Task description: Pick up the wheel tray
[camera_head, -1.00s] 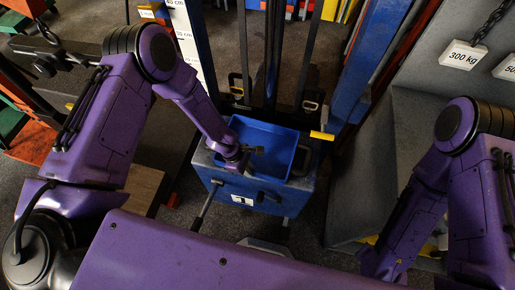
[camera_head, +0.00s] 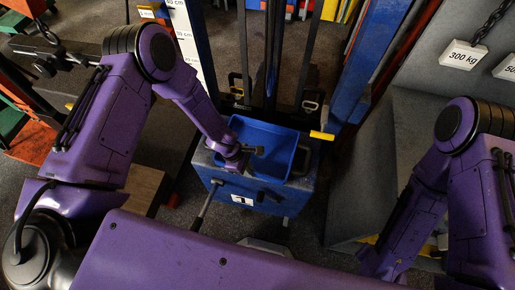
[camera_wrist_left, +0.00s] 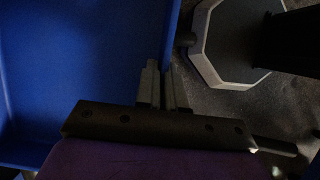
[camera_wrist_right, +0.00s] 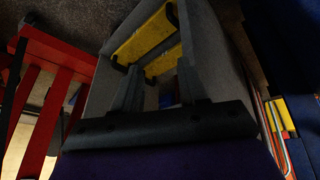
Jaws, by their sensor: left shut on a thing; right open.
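The blue wheel tray (camera_head: 268,136) sits on top of a blue and grey box-like block in the head view. It also fills the left side of the left wrist view (camera_wrist_left: 70,60). My left gripper (camera_head: 257,151) is at the tray's near left side. In the left wrist view its fingers (camera_wrist_left: 161,85) are close together at the tray's edge, shut on the rim. The exact contact is dark. My right gripper (camera_wrist_right: 160,88) is open and away from the tray, with its fingers apart in the right wrist view. Its fingers do not show in the head view.
The block with a number label (camera_head: 242,199) stands between tall blue posts (camera_head: 370,60). A grey sloped structure with a 300 kg tag (camera_head: 463,54) stands at right. Yellow bars (camera_wrist_right: 150,40) and a red frame (camera_wrist_right: 45,75) show in the right wrist view.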

